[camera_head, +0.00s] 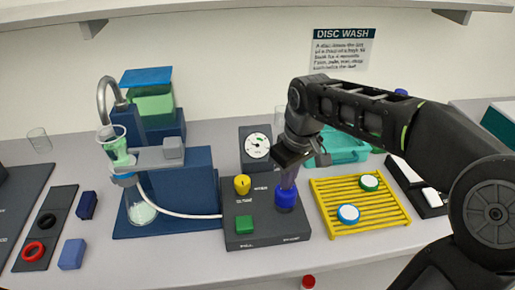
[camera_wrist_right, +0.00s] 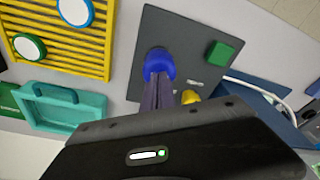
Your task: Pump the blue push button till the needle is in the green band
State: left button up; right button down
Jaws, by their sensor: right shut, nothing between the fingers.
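The blue push button (camera_head: 286,197) stands on the right of a dark grey pump box (camera_head: 262,239). It also shows in the wrist view (camera_wrist_right: 160,62). My right gripper (camera_head: 287,182) is shut and empty, pointing down with its fingertips at the top of the blue button. In the wrist view the fingers (camera_wrist_right: 158,92) overlap the button, and I cannot tell if they press it. The gauge (camera_head: 257,146) behind the box has a white dial with a small green mark; its needle is too small to read surely. My left gripper is out of view.
A yellow knob (camera_head: 242,185) and a green square button (camera_head: 244,225) share the box. A yellow rack (camera_head: 385,211) with two discs stands close on the right. A blue stand (camera_head: 180,190) with a glass funnel and white tube is on the left.

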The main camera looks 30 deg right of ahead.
jog(key=shift+f+b, duration=0.65)
jog(key=shift+f, duration=0.45)
jog(key=shift+r+p, duration=1.65)
jog(key=shift+r, duration=0.45)
jog(key=shift+f, duration=0.1)
dwell(0.9)
dwell(1.4)
dwell(1.2)
